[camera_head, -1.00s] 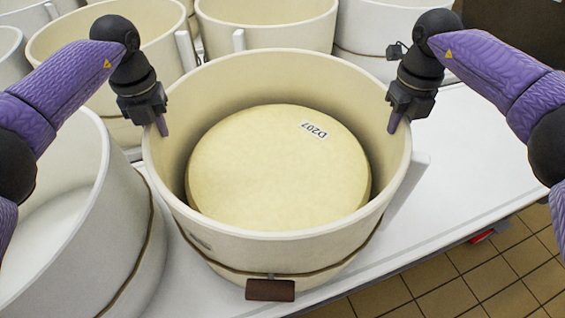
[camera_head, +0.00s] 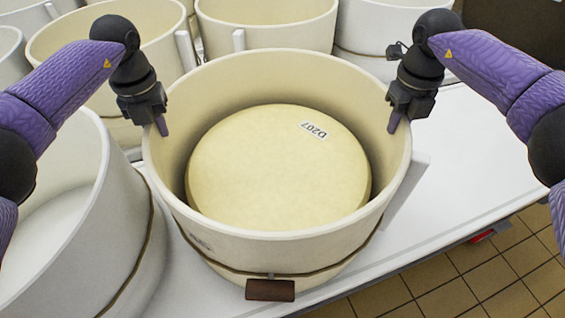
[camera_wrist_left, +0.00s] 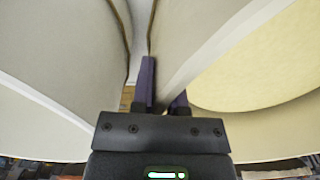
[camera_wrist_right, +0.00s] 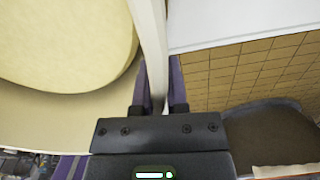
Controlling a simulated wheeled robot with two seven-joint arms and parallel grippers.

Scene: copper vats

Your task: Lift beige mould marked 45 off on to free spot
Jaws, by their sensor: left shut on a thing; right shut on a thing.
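The beige mould (camera_head: 275,238) is a round open tub in the middle of the head view. A pale yellow cheese wheel (camera_head: 275,170) labelled D207 lies inside it. A cord with a brown block (camera_head: 270,290) runs round its lower front. A dark mark on its front wall is too small to read. My left gripper (camera_head: 162,126) is shut on the mould's left rim, with the wall between its fingers in the left wrist view (camera_wrist_left: 165,90). My right gripper (camera_head: 394,122) is shut on the right rim, which also shows in the right wrist view (camera_wrist_right: 157,90).
A whitish tub (camera_head: 120,225) stands close on the left. Several more tubs, one of them cream (camera_head: 265,30), stand behind. The white table (camera_head: 470,170) is bare to the right, with its edge above a tiled floor (camera_head: 490,275).

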